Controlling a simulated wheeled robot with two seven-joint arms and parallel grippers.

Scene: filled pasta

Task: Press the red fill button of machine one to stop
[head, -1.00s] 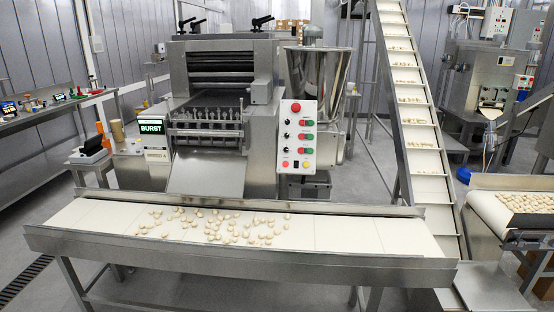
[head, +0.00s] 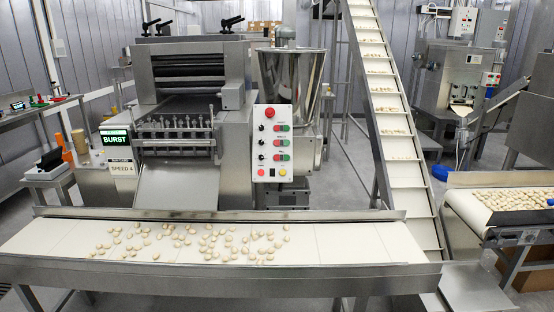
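The machine (head: 190,80) stands left of centre in the head view, with rollers on top and a metal chute down to a belt. Its white control panel (head: 272,155) faces me, with a large red knob (head: 270,113) at the top. Below are black dials and rows of paired green and red buttons (head: 283,143). A red button (head: 261,172) and a yellow button (head: 282,172) are at the bottom. The labels are too small to read, so I cannot tell which red button is fill. Neither of my grippers is in view.
A conveyor (head: 345,245) carrying scattered pasta pieces (head: 190,240) runs across in front of the machine. A green display (head: 115,138) reads BURST, above a SPEED 4 sign (head: 122,183). A steel hopper (head: 290,80) and inclined conveyor (head: 390,123) stand right of the panel.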

